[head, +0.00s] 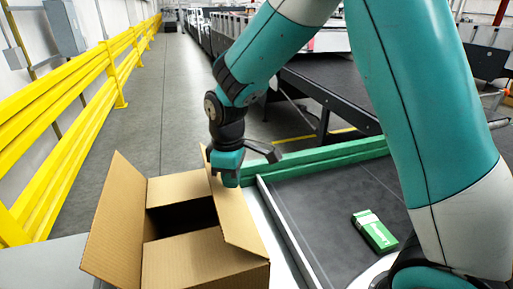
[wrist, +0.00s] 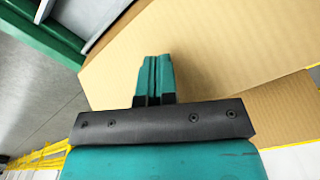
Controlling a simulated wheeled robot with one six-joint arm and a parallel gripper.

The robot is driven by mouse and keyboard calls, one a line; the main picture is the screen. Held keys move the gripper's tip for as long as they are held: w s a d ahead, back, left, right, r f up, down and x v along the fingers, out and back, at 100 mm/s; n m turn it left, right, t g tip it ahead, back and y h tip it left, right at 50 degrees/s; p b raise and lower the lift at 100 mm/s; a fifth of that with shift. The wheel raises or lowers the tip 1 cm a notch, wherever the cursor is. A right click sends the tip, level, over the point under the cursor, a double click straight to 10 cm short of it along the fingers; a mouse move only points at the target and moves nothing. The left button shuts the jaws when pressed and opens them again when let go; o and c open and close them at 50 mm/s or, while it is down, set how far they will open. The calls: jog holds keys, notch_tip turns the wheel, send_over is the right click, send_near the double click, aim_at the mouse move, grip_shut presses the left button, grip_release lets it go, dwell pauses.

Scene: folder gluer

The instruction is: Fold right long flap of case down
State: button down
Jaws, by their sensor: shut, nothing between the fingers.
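The open cardboard case (head: 205,272) stands at the lower left in the head view. Its right long flap (head: 236,218) is raised and tilted; it also fills much of the wrist view (wrist: 225,50). The left long flap (head: 118,225) stands up, leaning outward. The far short flap (head: 180,188) and near short flap (head: 195,257) lie folded inward, with a dark gap between them. My gripper (head: 228,181) is shut and empty at the far end of the right flap. In the wrist view its fingers (wrist: 155,65) overlap the flap; I cannot tell whether they touch.
A green and white carton (head: 374,231) lies on a dark, metal-edged surface (head: 325,205) right of the case. A green rail (head: 325,158) runs behind that surface. A yellow guardrail (head: 70,110) lines the left side. The grey floor aisle (head: 165,85) beyond is clear.

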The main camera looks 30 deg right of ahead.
aim_at(216, 183)
jog(key=shift+w+a+f, duration=0.1)
jog(key=shift+a+f, duration=0.15)
jog(key=shift+a, duration=0.45)
jog(key=shift+w+a+f+b, duration=0.25)
jog(key=shift+a+f+b, duration=0.2)
jog(key=shift+a+f, duration=0.5)
jog(key=shift+r, duration=0.1)
jog(key=shift+w+a+f+b, duration=0.1)
jog(key=shift+a+f+b, duration=0.4)
jog(key=shift+a+f, duration=0.3)
jog(key=shift+d, duration=0.1)
